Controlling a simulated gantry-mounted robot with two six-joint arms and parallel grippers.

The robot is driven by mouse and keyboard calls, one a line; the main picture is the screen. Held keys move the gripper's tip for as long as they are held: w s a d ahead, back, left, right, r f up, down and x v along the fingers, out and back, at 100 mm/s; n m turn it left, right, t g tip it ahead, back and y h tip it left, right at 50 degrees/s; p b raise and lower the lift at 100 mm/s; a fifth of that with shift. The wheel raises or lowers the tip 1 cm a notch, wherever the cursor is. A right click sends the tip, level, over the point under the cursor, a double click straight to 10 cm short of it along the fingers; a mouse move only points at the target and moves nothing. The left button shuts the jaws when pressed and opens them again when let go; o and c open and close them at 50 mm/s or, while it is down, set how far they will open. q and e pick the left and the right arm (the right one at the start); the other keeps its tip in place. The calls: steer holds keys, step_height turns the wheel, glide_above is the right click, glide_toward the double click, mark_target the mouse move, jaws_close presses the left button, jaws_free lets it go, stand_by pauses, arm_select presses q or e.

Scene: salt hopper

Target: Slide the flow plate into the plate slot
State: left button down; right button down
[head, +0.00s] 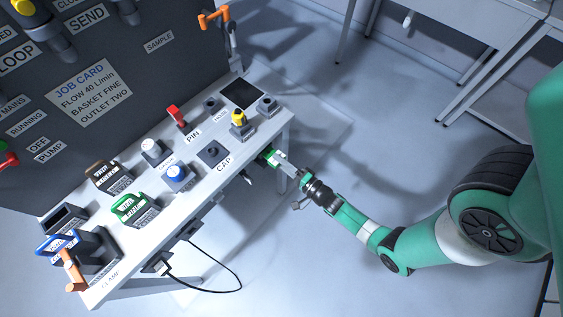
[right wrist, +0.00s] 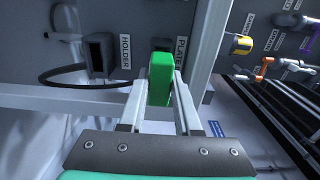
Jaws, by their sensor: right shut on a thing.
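The flow plate is the green block (right wrist: 160,78) between my right gripper's fingers. My right gripper (right wrist: 158,100) is shut on it. In the head view, the gripper (head: 284,162) is at the right front side of the bench, below its top, with a bit of green (head: 268,153) at its tip by the bench edge. In the right wrist view, the PLATE label (right wrist: 182,50) is on the panel just beyond and right of the green block. The slot beside that label is hidden behind the block; whether they touch cannot be told. My left gripper is out of view.
A dark square socket (right wrist: 100,54) with a HOLDER label (right wrist: 125,52) is left of the plate. A black cable (head: 225,291) loops from the bench front. The bench top (head: 215,180) carries several handled parts.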

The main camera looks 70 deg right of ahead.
mark_target(268, 154)
steer(key=shift+b+x, duration=0.4)
steer(key=shift+x, duration=1.05)
steer(key=c, duration=0.5)
jaws_free()
steer(key=o, duration=0.5)
steer(key=shift+c, duration=0.2)
